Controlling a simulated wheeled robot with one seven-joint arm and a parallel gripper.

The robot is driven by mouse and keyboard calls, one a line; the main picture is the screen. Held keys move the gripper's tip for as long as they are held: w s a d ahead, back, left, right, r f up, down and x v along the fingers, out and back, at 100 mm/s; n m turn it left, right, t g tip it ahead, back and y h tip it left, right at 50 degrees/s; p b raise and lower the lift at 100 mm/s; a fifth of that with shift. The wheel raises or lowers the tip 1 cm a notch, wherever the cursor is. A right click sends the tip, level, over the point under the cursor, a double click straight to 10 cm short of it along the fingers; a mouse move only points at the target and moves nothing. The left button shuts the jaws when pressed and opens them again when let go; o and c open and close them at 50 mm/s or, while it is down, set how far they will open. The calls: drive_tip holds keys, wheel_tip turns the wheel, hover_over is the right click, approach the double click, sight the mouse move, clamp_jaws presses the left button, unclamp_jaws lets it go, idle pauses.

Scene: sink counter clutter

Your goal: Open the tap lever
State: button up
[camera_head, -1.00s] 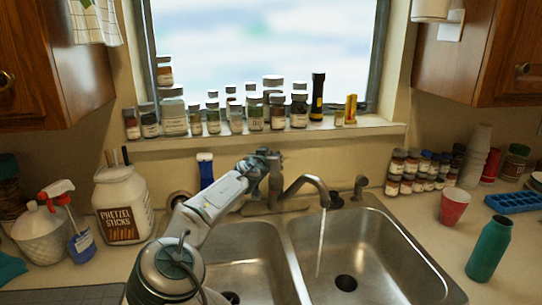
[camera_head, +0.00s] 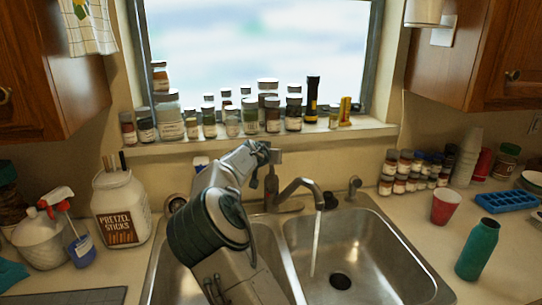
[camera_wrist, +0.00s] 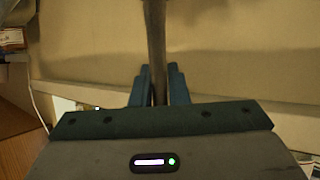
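The tap (camera_head: 300,187) stands behind the double sink, and a thin stream of water (camera_head: 315,245) runs from its spout into the right basin. Its lever (camera_head: 276,157) is at the top of the tap body. My gripper (camera_head: 262,153) is at the lever's left side, small in the head view. In the wrist view, my gripper's two blue-grey fingers (camera_wrist: 159,85) stand close on both sides of a narrow upright dark bar (camera_wrist: 156,40), seemingly part of the tap. The gap is narrow; I cannot tell whether the fingers press on the bar.
My arm crosses the left basin. A pretzel jar (camera_head: 121,208) and a spray bottle (camera_head: 80,240) stand at left. Several jars (camera_head: 233,122) line the windowsill. A red cup (camera_head: 445,206), a teal bottle (camera_head: 477,249) and a blue tray (camera_head: 507,201) stand at right. The right basin (camera_head: 345,245) is clear.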

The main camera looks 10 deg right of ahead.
drive_tip(key=o, duration=0.4)
drive_tip(key=shift+s+a, duration=0.1)
drive_tip(key=shift+b+v, duration=2.1)
drive_tip(key=shift+v, duration=4.7)
drive_tip(key=s+d+f+g+y, duration=0.3)
drive_tip(key=s+d+f+g, duration=0.2)
drive_tip(key=s+d+f, duration=0.6)
drive_tip(key=s+a+f+n+g+y, duration=0.1)
drive_tip(key=s+a, duration=0.1)
drive_tip(key=s, duration=0.8)
drive_tip(key=s+a+f+n+g+y, duration=0.1)
drive_tip(key=s+a+n, duration=0.1)
drive_tip(key=s, duration=0.8)
drive_tip(key=s+a+f+n+g+y, duration=0.1)
drive_tip(key=s+a+n, duration=0.1)
drive_tip(key=s, duration=0.8)
drive_tip(key=shift+s+a+f+y, duration=0.2)
drive_tip(key=shift+s+a+y, duration=0.15)
drive_tip(key=shift+a, duration=0.3)
